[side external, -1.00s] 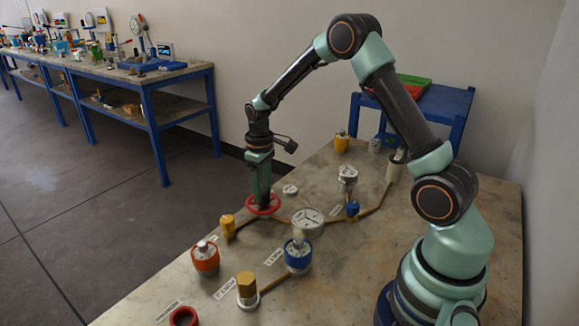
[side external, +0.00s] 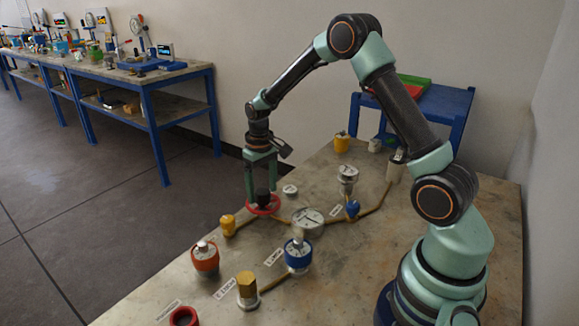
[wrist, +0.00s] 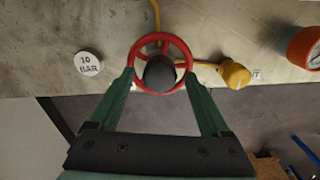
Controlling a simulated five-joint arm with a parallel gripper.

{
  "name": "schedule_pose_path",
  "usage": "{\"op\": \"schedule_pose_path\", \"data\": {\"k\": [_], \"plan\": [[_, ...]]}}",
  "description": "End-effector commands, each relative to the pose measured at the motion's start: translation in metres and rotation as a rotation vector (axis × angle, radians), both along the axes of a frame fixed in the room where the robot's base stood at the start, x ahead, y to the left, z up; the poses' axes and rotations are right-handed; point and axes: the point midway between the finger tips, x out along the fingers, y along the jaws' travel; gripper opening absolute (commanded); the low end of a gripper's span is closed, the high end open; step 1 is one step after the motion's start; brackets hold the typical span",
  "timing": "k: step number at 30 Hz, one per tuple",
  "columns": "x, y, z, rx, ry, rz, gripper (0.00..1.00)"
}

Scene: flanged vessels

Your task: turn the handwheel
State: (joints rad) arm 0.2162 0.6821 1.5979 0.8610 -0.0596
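The red handwheel (side external: 263,211) lies at the far left part of the stone-topped table. The wrist view shows its red rim (wrist: 160,38) and the round dark hub (wrist: 160,72) in its middle. My gripper (side external: 262,203) points down over it. Its two green fingers stand on opposite sides of the wheel. In the wrist view my gripper's tips (wrist: 159,75) meet the left and right of the rim, with the hub between them. The fingers appear to be closed against the rim; the exact contact is partly hidden.
A yellow fitting (side external: 227,225) stands close to the wheel. A round white gauge (side external: 308,219) and a blue-collared vessel (side external: 298,256) are to its right. An orange vessel (side external: 205,260) is nearer the camera. A white "10 BAR" disc (wrist: 88,63) lies beside the wheel.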

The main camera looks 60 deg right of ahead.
Motion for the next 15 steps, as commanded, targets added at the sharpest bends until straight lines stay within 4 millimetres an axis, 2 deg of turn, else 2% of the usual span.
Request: {"op": "schedule_pose_path", "data": {"k": [5,8,15], "plan": [[0.0,0.0,0.001,0.0,0.0,0.0,0.81],[0.001,0.0,0.009,0.0,-0.003,0.001,0.81],[0.001,0.0,0.053,-0.001,-0.007,0.0,0.81]]}}
